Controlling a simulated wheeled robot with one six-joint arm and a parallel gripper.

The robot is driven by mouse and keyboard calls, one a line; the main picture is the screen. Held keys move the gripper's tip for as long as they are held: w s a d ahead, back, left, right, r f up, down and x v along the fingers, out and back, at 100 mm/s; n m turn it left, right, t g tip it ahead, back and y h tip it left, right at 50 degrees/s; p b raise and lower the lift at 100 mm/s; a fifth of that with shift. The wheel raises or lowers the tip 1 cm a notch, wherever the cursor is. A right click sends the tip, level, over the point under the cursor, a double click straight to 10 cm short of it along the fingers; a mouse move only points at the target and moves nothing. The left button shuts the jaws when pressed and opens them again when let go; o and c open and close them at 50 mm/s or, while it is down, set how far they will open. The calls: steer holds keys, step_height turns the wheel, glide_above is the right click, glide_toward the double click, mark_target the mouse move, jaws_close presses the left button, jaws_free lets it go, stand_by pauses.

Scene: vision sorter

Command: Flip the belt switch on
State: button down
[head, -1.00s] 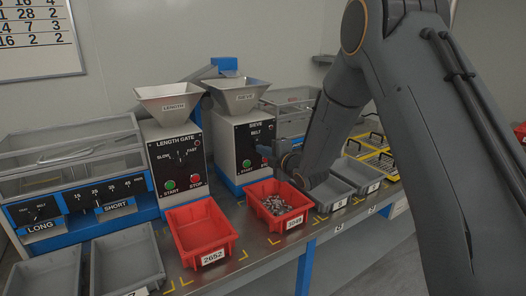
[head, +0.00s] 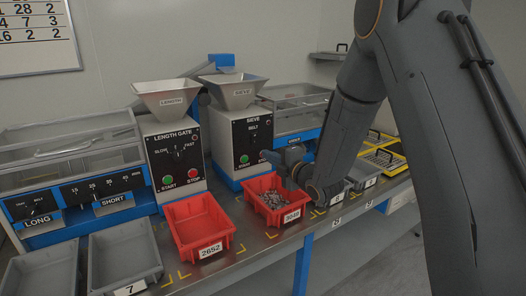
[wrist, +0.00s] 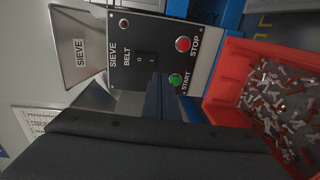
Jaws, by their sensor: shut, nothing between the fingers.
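The belt switch (wrist: 146,66) is a small black rocker on the dark sieve panel (wrist: 110,50), between the marks O and I. I cannot tell which side is pressed. In the head view the switch (head: 253,139) is tiny, under the word BELT on the sieve machine (head: 224,136). My gripper (head: 265,155) is shut and empty, in front of the panel's lower right and below the switch, apparently apart from it. In the wrist view its dark blue end shows just below the switch, partly behind a large dark part of mine.
The green start button (wrist: 175,80) and red stop button (wrist: 183,44) sit close to the switch. A red bin of metal parts (head: 249,207) stands below my gripper. An empty red bin (head: 177,236) and the length gate machine (head: 152,152) are to the left.

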steer(key=v, duration=0.6)
steer(key=shift+d+f+b, duration=0.35)
steer(key=shift+d+f, duration=0.2)
steer(key=shift+f, duration=0.1)
steer(key=shift+s, duration=0.1)
steer(key=s+d+f+m+g+h+p, duration=0.35)
steer(key=s+d+m+g+h, duration=0.35)
steer(key=s+d+m, duration=0.5)
steer(key=s+d+r+m+g+h+p, duration=0.1)
steer(key=s+m+g, duration=0.6)
steer(key=s, duration=1.6)
steer(key=m+h, duration=0.1)
steer(key=m, duration=0.4)
steer(key=shift+s+d+m, duration=0.2)
steer(key=shift+d+m, duration=0.15)
steer(key=shift+m, duration=0.05)
